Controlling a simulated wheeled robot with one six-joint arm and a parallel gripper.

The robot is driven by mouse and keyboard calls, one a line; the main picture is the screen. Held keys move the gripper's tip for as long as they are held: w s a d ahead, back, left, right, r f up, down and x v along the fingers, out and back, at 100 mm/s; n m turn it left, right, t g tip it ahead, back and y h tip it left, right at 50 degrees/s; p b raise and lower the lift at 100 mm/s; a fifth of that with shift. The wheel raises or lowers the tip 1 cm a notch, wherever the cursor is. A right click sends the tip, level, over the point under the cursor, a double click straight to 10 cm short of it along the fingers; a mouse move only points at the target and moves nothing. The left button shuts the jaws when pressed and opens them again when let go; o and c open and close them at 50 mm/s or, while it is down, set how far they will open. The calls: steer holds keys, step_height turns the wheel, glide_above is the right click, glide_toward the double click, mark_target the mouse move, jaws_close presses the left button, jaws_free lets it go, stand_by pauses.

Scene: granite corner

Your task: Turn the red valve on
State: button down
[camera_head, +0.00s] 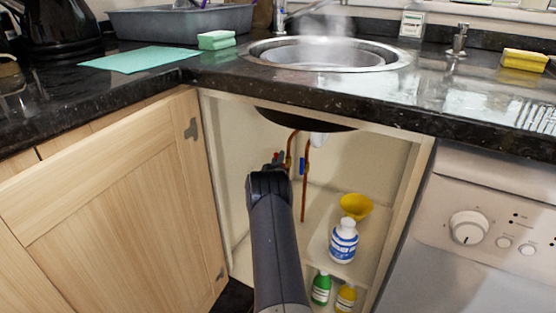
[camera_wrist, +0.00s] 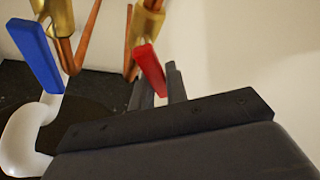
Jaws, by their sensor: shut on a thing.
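The red valve lever (camera_wrist: 150,66) hangs from a brass valve body (camera_wrist: 146,22) on a copper pipe in the wrist view. My gripper (camera_wrist: 157,82) has its two dark fingers on either side of the lever's end and is shut on it. In the head view my gripper (camera_head: 277,159) reaches into the open cabinet under the sink, with a bit of the red lever (camera_head: 277,154) showing at its tip. My own arm and fingers hide most of the lever there.
A blue valve lever (camera_wrist: 37,56) sits close by on the left in the wrist view, near a white drain pipe (camera_wrist: 28,135). A white bottle (camera_head: 343,241) and yellow funnel (camera_head: 356,206) stand on the cabinet shelf. The cabinet door (camera_head: 122,205) is open at left.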

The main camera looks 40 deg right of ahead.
steer(key=c, duration=1.4)
jaws_free()
steer(key=shift+a, duration=0.1)
steer(key=p+v, duration=0.3)
steer(key=v, duration=0.7)
steer(key=shift+s+a+p, duration=0.25)
steer(key=shift+p, duration=0.1)
steer(key=shift+o, duration=0.4)
steer(key=shift+f, duration=0.1)
